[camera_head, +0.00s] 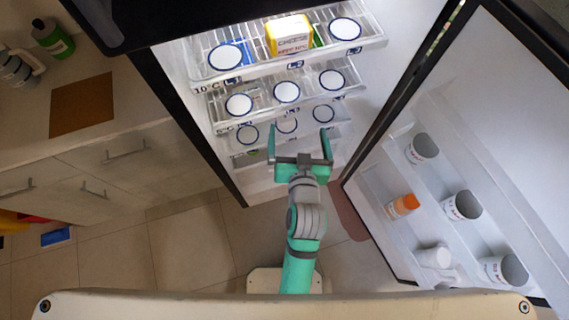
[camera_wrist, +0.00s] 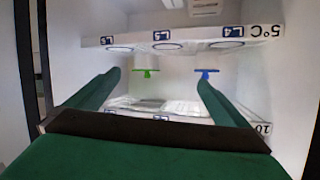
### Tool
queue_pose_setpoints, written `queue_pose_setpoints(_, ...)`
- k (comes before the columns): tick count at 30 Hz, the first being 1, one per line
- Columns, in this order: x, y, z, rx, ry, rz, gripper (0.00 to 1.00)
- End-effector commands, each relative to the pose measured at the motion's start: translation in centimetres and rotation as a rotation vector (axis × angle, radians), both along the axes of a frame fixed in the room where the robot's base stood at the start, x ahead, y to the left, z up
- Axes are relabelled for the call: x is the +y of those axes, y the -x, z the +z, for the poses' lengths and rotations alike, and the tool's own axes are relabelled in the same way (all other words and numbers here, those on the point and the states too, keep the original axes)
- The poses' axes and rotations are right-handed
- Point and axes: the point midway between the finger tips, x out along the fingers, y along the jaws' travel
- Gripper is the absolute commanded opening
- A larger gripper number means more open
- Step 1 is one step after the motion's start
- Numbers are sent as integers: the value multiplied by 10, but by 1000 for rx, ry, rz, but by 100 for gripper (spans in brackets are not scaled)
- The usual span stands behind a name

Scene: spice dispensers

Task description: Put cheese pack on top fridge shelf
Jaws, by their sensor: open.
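The cheese pack (camera_head: 288,35) is a yellow and white box. It sits on the top fridge shelf (camera_head: 262,68), in the middle, between two white round discs with blue rims. My gripper (camera_head: 300,136) is open and empty, in front of the fridge and below the cheese pack, apart from it. In the wrist view, the two green fingers of my gripper (camera_wrist: 160,80) are spread and point into the fridge between two shelf edges. The cheese pack cannot be made out with certainty in the wrist view.
The fridge door (camera_head: 470,150) stands open at the right, with cups and an orange-capped bottle (camera_head: 403,206) on its racks. Lower shelves (camera_head: 262,104) carry more round discs. A counter (camera_head: 60,110) with a green bottle (camera_head: 53,38) is at the left. The floor (camera_head: 180,250) before the fridge is clear.

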Motion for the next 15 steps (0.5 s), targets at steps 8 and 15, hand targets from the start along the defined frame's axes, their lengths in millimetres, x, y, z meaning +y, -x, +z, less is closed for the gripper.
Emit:
queue_pose_setpoints(8,7,80,-40,-12,41,-48,100)
queue_pose_setpoints(15,17,153,-49,-41,87,-51,100)
